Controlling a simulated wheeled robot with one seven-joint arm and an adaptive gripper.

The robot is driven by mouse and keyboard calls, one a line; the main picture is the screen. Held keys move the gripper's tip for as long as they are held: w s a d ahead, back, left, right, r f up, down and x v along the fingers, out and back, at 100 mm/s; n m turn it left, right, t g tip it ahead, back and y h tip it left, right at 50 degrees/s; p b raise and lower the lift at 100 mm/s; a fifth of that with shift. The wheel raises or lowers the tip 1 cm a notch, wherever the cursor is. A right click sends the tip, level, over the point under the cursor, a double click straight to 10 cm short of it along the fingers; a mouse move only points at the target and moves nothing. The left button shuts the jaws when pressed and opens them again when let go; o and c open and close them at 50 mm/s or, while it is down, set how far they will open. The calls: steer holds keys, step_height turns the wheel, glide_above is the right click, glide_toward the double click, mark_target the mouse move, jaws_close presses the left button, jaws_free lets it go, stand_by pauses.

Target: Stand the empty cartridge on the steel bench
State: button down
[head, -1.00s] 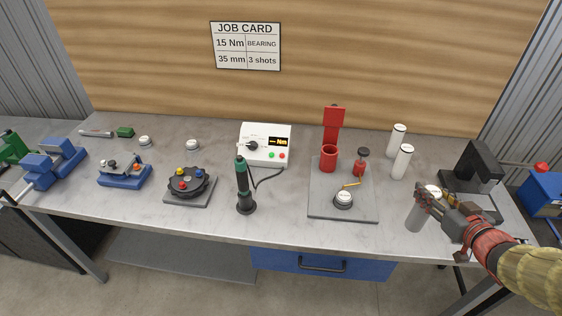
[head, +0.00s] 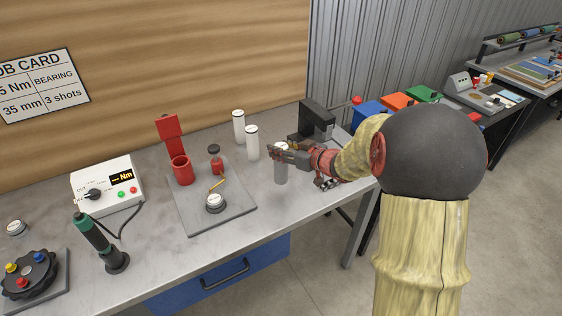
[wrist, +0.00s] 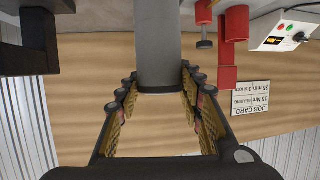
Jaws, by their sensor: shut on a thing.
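The empty cartridge is a plain grey cylinder (head: 281,176), upright near the front right of the steel bench (head: 235,225). My gripper (head: 275,152) is shut around its upper part, reaching in from the right. I cannot tell whether its lower end touches the bench or hangs just above it. In the wrist view, which is upside down, the cartridge (wrist: 158,45) stands between the two fingers of my gripper (wrist: 158,78). Its far end runs out of that picture.
Two white cartridges (head: 252,143) stand behind my gripper. A black press (head: 316,120) stands close by at the back right. A grey plate (head: 228,212) with a red holder (head: 182,170) and a round cap (head: 215,202) lies to the left. Some bare bench separates plate and cartridge.

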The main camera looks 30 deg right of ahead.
step_height(320, 180, down, 6)
steer(key=w+d+b, duration=0.1)
steer(key=w+b, duration=0.1)
steer(key=shift+w+d+f, duration=0.25)
steer(key=shift+w, duration=0.05)
steer(key=shift+f+b, duration=0.1)
steer(key=shift+b, duration=0.2)
steer(key=c, duration=1.2)
jaws_free()
